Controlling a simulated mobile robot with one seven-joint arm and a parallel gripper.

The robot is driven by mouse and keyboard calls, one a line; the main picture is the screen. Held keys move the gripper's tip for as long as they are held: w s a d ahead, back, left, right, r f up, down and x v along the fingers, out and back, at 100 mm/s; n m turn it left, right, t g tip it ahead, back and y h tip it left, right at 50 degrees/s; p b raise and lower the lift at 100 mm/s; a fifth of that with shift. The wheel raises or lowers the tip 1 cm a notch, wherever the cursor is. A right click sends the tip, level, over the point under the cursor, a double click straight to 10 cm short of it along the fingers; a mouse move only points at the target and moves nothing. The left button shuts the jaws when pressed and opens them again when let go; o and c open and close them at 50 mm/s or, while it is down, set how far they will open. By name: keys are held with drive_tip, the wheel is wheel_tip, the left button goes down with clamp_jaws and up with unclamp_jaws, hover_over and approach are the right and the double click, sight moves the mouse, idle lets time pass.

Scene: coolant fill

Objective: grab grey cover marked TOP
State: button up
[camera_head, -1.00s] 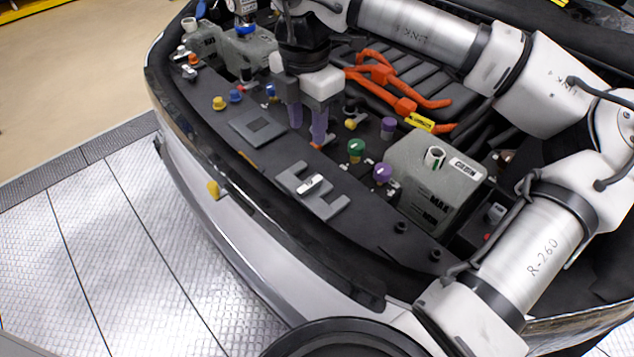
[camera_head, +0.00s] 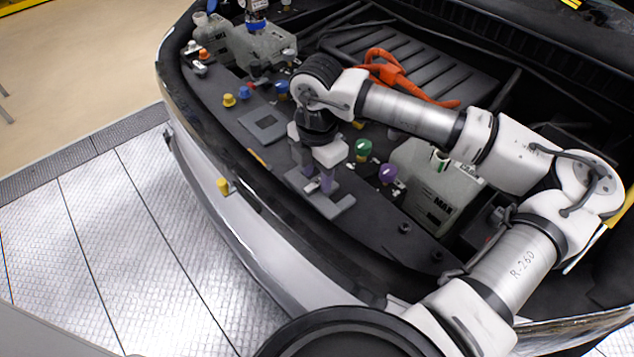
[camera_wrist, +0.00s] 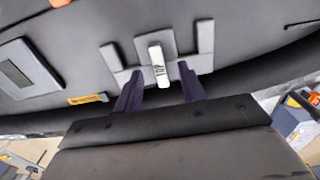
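The grey cover (camera_head: 341,204) is a flat E-shaped piece lying on the dark front panel, partly hidden by my gripper in the head view. In the wrist view the cover (camera_wrist: 118,63) shows a raised white bar (camera_wrist: 158,62) along its middle, with dark lettering too blurred to read surely. My gripper (camera_head: 318,186) is over the cover, pointing down. In the wrist view its two dark purple fingers (camera_wrist: 160,78) are apart, with nothing held between them. The white bar lies ahead, roughly in line with the gap. Whether the fingers touch the cover cannot be told.
A grey square plate with a square opening (camera_head: 262,125) lies to the left. Green (camera_head: 363,149) and purple (camera_head: 388,173) caps stand right of my gripper, near a grey reservoir (camera_head: 430,185). Orange cables (camera_head: 395,75) lie behind. A yellow cap (camera_head: 223,186) is at the front edge.

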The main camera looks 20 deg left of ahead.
drive_tip(key=shift+f, duration=0.95)
clamp_jaws()
drive_tip(key=shift+r, duration=0.15)
